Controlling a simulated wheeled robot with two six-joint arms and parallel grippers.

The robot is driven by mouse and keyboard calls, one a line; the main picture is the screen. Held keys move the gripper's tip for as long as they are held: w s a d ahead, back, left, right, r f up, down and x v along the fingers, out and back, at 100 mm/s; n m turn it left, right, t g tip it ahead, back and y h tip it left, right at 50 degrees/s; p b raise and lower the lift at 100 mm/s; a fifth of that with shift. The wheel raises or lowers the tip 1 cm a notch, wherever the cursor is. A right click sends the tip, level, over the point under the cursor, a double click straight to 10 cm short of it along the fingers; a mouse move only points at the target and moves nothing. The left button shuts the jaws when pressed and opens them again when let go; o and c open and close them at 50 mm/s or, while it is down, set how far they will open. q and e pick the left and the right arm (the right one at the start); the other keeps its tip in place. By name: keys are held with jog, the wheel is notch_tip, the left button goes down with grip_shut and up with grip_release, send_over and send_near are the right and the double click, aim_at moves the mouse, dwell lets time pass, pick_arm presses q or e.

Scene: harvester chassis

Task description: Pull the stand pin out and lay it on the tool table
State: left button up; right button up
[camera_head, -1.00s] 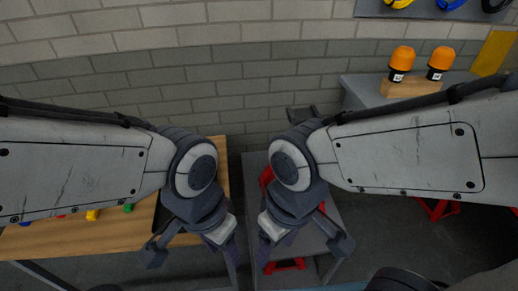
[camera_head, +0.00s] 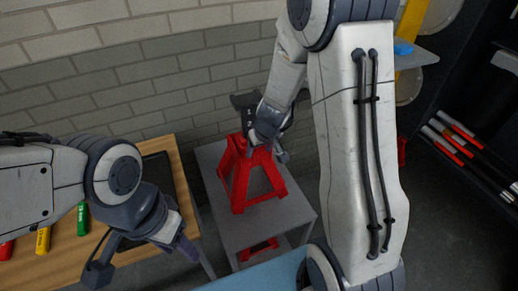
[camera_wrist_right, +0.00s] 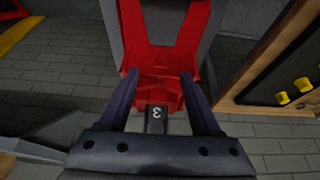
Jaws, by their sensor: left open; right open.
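A red stand (camera_head: 278,180) stands upright on a low grey table (camera_head: 225,228), with a dark head (camera_head: 243,101) on top. My right gripper (camera_head: 266,140) is at the upper part of the stand, open. In the right wrist view, its open fingers (camera_wrist_right: 158,77) point at the red stand (camera_wrist_right: 166,62), with a dark block marked 3 (camera_wrist_right: 156,119) between them. I cannot make out the stand pin for certain. The wooden table (camera_head: 130,257) at the left looks like the tool table. My left gripper (camera_head: 143,261) is open and empty over it.
Coloured tool handles, red, yellow (camera_head: 43,240) and green (camera_head: 82,219), and a dark tray (camera_head: 160,172) lie on the wooden table. A brick wall (camera_head: 150,80) stands behind. Several red-and-white rods (camera_head: 448,137) are at the far right.

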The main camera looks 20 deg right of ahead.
aim_at(256, 158)
jog(key=b+x, duration=0.4)
jog(key=x, duration=0.4)
jog(key=shift+a+f, duration=0.1)
jog(key=shift+f, duration=0.05)
grip_shut()
